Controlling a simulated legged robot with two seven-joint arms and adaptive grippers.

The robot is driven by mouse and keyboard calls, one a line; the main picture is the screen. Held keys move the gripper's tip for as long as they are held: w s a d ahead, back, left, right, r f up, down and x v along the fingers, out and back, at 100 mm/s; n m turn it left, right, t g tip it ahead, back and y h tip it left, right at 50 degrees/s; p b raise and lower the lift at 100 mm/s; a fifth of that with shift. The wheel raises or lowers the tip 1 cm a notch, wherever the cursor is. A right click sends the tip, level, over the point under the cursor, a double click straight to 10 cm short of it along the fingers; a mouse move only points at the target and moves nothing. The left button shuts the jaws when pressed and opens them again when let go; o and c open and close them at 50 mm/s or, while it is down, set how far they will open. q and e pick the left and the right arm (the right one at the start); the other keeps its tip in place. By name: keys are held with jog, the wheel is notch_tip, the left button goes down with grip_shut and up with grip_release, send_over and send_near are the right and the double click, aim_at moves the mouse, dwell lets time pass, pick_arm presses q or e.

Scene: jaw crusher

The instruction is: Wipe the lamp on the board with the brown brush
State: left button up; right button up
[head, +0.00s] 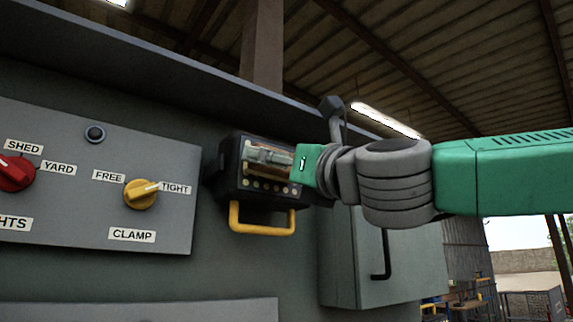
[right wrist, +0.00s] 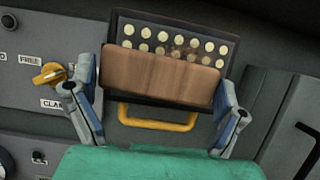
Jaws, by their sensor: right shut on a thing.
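The lamp (head: 230,187) is a black box with rows of round cream lights and a yellow handle below, mounted on the grey board. In the right wrist view the lamp (right wrist: 123,22) shows a brownish smudge near the middle of its lights. My right gripper (head: 270,157) is shut on the brown brush (right wrist: 160,76), one finger at each end. The brush is in front of the lamp and hides its lower part in the wrist view. I cannot tell whether it touches the lamp. The bristles are hidden. My left gripper is not in view.
Left of the lamp is a control panel (head: 60,205) with a red knob (head: 15,172), a yellow clamp knob (head: 140,194) and a small dark round fitting (head: 95,133). A grey cabinet (head: 345,270) with a black handle stands right of and below the lamp.

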jog(key=shift+w+a, duration=0.2)
jog(key=shift+w, duration=0.05)
jog(key=shift+d, duration=0.1)
jog(key=shift+w+d+b, duration=0.35)
jog(key=shift+w+d, duration=0.45)
jog(key=shift+d, duration=0.25)
jog(key=shift+w+d, duration=0.4)
jog(key=shift+d, duration=0.35)
jog(key=shift+w+d+b, duration=0.5)
jog(key=shift+w+d, duration=0.65)
jog(key=shift+d, duration=0.1)
